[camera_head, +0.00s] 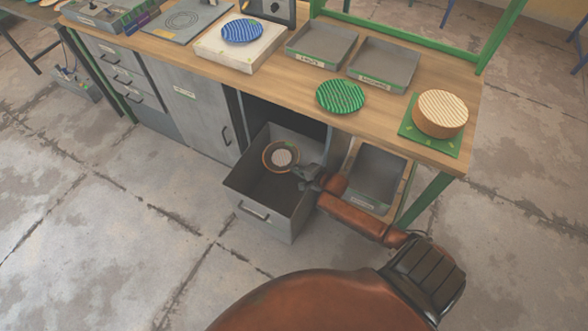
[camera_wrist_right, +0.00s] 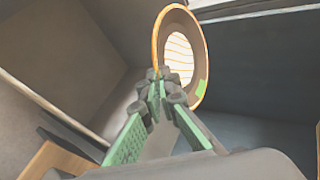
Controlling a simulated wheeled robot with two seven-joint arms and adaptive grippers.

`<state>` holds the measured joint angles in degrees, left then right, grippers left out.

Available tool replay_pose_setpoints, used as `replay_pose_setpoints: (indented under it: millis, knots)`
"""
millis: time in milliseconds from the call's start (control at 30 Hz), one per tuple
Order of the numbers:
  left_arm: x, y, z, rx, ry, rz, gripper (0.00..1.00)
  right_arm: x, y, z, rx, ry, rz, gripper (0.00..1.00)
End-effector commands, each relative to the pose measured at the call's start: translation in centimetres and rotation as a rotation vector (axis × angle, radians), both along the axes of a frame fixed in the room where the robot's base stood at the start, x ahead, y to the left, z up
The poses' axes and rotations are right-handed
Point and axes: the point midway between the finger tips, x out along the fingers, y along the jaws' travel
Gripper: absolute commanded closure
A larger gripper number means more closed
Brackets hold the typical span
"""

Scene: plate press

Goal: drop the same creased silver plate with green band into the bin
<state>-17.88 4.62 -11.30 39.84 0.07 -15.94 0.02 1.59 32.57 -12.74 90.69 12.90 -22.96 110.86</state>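The plate (camera_head: 281,157) has a grey-brown rim with an orange edge and a pale centre. In the right wrist view the plate (camera_wrist_right: 180,58) stands tilted, with wavy lines across its centre and a small green patch on its rim. My right gripper (camera_head: 299,171) reaches into the open grey bin (camera_head: 253,213) below the bench. Its fingers (camera_wrist_right: 166,82) are close together at the plate's near rim and appear to pinch it. The plate is over the bin's opening, within its walls as seen from above. My left gripper is out of view.
On the wooden bench (camera_head: 290,88) lie a green striped disc (camera_head: 340,96), a blue striped disc (camera_head: 242,31), a cream-topped round block (camera_head: 441,113) and two grey trays (camera_head: 321,44). Another grey tray (camera_head: 373,178) sits below, right of the bin. The floor in front is clear.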

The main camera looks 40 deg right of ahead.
Motion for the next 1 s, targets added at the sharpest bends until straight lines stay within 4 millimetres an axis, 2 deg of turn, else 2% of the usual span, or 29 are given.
replay_pose_setpoints:
  millis: [67, 400, 767, 867, 1000]
  knots:
    - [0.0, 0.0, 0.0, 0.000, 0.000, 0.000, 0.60, 0.0, 0.0, 0.0, 0.000, 0.000, 0.000, 1.00]
    - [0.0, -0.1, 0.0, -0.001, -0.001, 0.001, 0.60, 0.0, 0.0, 0.0, 0.000, 0.000, 0.000, 0.75]
    - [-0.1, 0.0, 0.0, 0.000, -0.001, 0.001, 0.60, -0.5, 0.0, 0.2, 0.002, 0.001, -0.001, 0.75]
    - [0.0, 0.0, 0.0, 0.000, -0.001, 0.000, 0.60, -1.6, -0.1, 0.9, 0.002, 0.001, -0.002, 0.75]
    - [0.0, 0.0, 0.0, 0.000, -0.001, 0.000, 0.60, -3.9, -0.3, 2.5, 0.002, 0.001, -0.001, 0.75]
